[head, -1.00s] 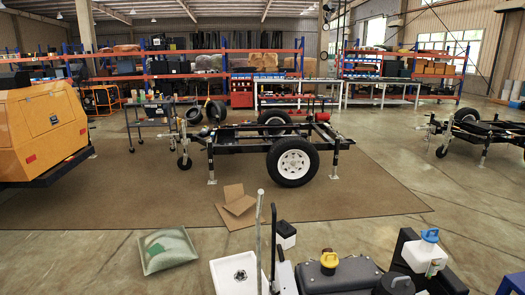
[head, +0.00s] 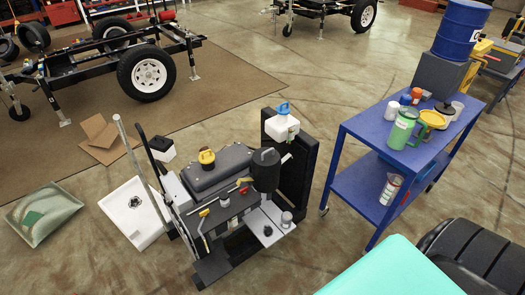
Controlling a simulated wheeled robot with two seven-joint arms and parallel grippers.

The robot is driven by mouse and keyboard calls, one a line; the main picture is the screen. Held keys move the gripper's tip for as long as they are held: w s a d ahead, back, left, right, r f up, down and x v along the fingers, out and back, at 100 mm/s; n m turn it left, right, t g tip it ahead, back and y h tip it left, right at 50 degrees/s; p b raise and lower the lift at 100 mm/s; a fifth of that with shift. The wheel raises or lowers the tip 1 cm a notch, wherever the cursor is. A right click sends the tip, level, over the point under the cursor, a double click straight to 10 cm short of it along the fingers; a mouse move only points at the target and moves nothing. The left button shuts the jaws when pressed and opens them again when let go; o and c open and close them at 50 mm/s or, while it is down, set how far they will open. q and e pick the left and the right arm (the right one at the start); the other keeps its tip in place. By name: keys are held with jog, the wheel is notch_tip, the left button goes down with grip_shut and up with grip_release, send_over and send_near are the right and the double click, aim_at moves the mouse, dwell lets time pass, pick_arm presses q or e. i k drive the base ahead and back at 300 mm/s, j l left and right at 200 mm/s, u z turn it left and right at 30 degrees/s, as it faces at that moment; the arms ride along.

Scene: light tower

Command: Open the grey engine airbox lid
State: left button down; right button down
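A small engine unit stands on the floor in the middle of the head view. It has a dark grey rounded cover (head: 215,168) with a yellow cap (head: 207,158) on top. At its right is a dark grey upright canister (head: 266,168) with a round top that looks closed. I cannot tell for certain which of these is the airbox lid. A white bottle with a blue cap (head: 281,124) is on the black panel (head: 298,165) behind. Neither gripper is in view.
A blue two-shelf cart (head: 352,182) with jugs and cups, including a green jug (head: 402,130), stands right of the engine. A blue drum (head: 461,28) is behind. A white tray (head: 131,215) and cushion-like bag (head: 42,217) lie left. A teal surface (head: 390,270) fills the bottom right.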

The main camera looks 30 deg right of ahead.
aim_at(265, 161)
jog(key=i+z, duration=0.15)
jog(key=z, duration=0.2)
jog(key=i+j+z, duration=0.15)
jog(key=z, duration=0.2)
jog(key=i+j+z, duration=0.15)
jog(key=z, duration=0.2)
